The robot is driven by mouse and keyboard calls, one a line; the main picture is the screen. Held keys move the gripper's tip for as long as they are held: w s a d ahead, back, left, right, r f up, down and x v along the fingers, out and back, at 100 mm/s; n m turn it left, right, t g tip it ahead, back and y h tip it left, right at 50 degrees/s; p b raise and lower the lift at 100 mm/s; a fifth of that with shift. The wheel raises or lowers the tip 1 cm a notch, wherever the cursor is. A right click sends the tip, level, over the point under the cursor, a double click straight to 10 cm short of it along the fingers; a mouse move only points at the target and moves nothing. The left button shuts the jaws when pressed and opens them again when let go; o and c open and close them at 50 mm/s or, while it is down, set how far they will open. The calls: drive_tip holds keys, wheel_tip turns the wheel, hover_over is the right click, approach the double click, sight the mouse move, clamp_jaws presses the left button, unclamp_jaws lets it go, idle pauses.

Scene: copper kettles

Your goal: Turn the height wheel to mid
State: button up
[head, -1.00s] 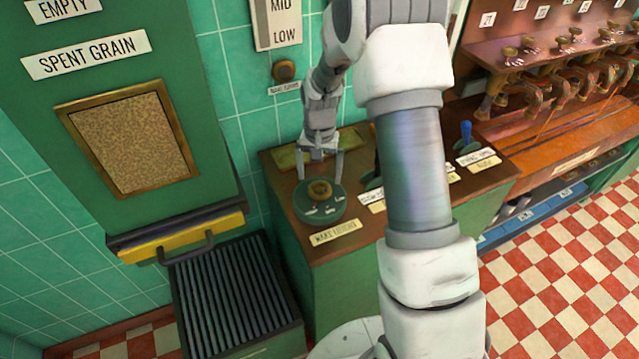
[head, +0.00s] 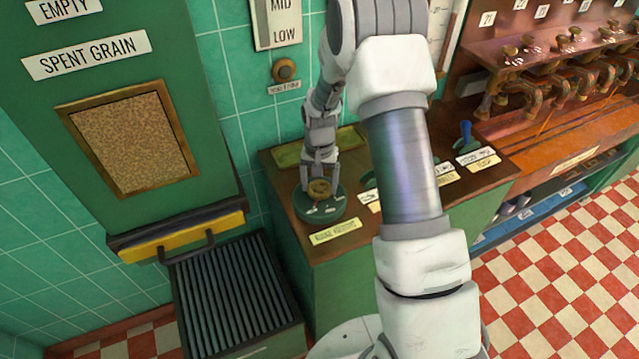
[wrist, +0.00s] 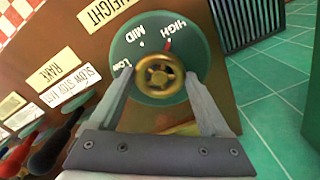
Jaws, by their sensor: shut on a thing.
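The height wheel is a small brass handwheel (head: 320,189) on a round green dial (head: 318,208) set in the wooden counter top. In the wrist view the brass wheel (wrist: 160,78) shows spokes, and the green dial (wrist: 133,48) carries LOW, MID and HIGH marks. A red pointer mark (wrist: 168,43) stands by HIGH. My gripper (wrist: 160,75) is shut on the brass wheel, one finger on each side of it. In the head view my gripper (head: 319,183) comes down on the wheel from above.
A label plate (head: 335,231) lies in front of the dial. Levers with labels stand along the counter to the right, including a blue-handled lever (head: 466,132). A grated bin (head: 235,295) stands lower left. A wall gauge (head: 278,20) reading MID and LOW hangs behind.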

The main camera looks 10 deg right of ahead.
drive_tip(key=shift+c, duration=1.4)
drive_tip(key=shift+n, duration=0.3)
drive_tip(key=n+b, duration=0.2)
drive_tip(key=n, duration=0.2)
drive_tip(key=shift+f, duration=0.1)
drive_tip(key=shift+n+b, duration=0.75)
drive_tip(key=shift+n, duration=1.85)
drive_tip(key=o, duration=1.2)
